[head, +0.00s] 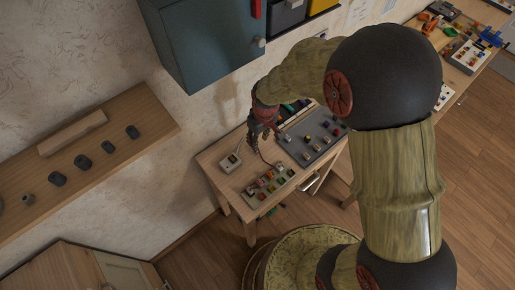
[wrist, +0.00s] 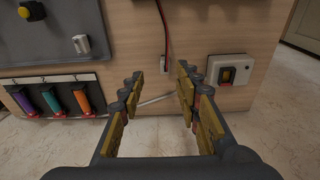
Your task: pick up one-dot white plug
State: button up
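A small pale plug-like end (wrist: 164,65) hangs on a thin red and dark cord (wrist: 165,25) in the wrist view, lying on the wooden table between and beyond my fingertips. Another small whitish block (wrist: 82,44) stands on the grey board at upper left. I cannot make out dots on either, so I cannot tell which is the one-dot white plug. My gripper (wrist: 160,85) is open and empty, with its fingers spread above the table's edge. In the head view my gripper (head: 261,132) is over the table's back left part, near the white box.
A white box with a dark socket or switch (wrist: 228,72) lies right of the fingers. The grey board (head: 318,138) holds several knobs; a tray of coloured pieces (head: 268,188) is at the front. Purple, teal and orange handles (wrist: 52,100) sit in a rack. A blue-grey cabinet (head: 205,45) hangs above.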

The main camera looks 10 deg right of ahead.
jog(key=f, duration=0.1)
jog(key=f+b, duration=0.1)
jog(key=f, duration=0.1)
jog(key=a+f, duration=0.1)
jog(key=f, duration=0.1)
jog(key=shift+s+b, duration=0.15)
jog(key=shift+b, duration=0.2)
jog(key=shift+f, duration=0.35)
jog(key=shift+c, duration=1.4)
grip_shut()
jog(key=shift+r, duration=0.1)
